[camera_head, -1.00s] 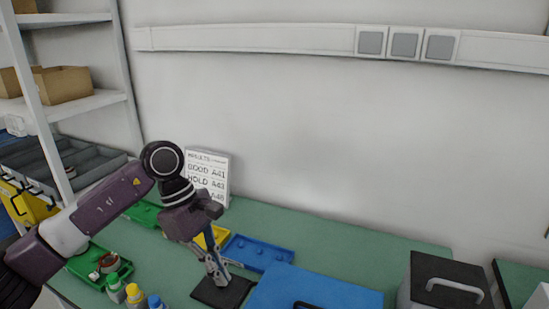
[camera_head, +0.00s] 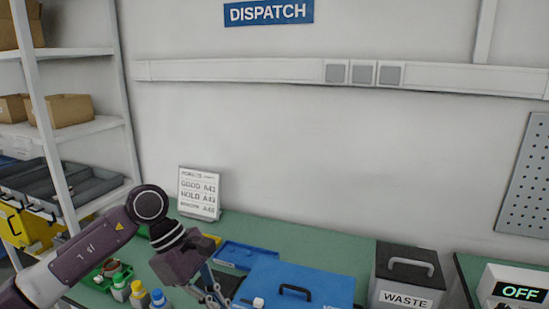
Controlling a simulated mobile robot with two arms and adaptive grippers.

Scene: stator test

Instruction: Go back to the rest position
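My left arm comes in from the left in the head view and bends down over the green bench (camera_head: 330,245). My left gripper (camera_head: 214,296) points down beside the blue case, and its fingertips are at the bottom edge of the picture. Whether it is open or shut cannot be made out, and I see nothing clearly held in it. My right gripper is not in view.
A blue case (camera_head: 325,279) with a dark handle lies right of my gripper. Capped bottles (camera_head: 139,292) and a green tray (camera_head: 98,277) are on its left. A blue tray (camera_head: 246,256) lies behind. A waste bin (camera_head: 405,276) stands right.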

